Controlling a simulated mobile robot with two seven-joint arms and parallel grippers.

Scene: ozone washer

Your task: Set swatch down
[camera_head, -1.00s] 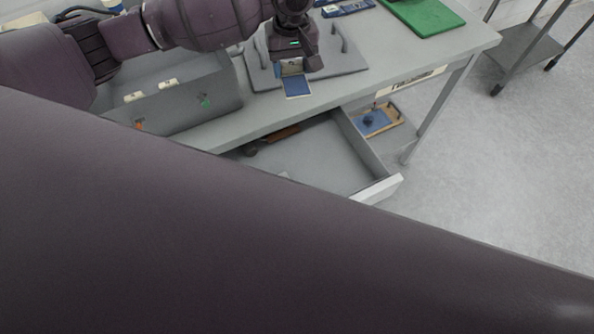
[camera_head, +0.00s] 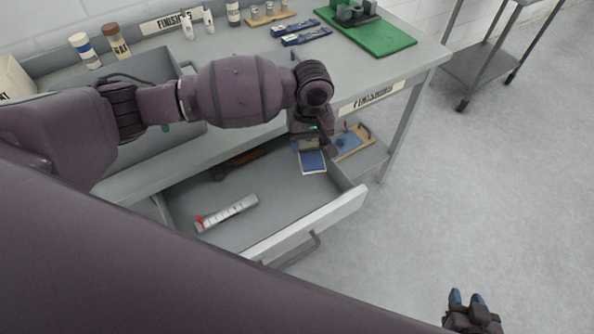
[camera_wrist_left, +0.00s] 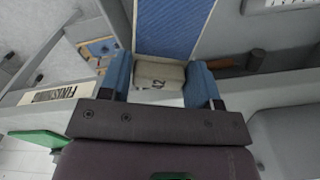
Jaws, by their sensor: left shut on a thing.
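The swatch is a blue panel (camera_head: 312,163) with a pale border and a cream tag at one end. My left gripper (camera_head: 308,146) is shut on that tag and holds the swatch over the right part of the open drawer (camera_head: 270,216). In the left wrist view, the blue fingertips (camera_wrist_left: 172,82) flank the cream tag (camera_wrist_left: 160,76), and the blue face (camera_wrist_left: 175,28) extends beyond them. I cannot tell its height above the drawer floor. My right gripper (camera_head: 467,298) is at the bottom right over the floor, its blue fingertips apart and empty.
A white tube (camera_head: 228,213) with a red end and a brown-handled tool (camera_head: 245,159) lie in the drawer. A wooden tray with a blue piece (camera_head: 350,142) is to the right. Above, the bench (camera_head: 420,62) carries a green mat (camera_head: 385,38), blue tools (camera_head: 305,36) and bottles.

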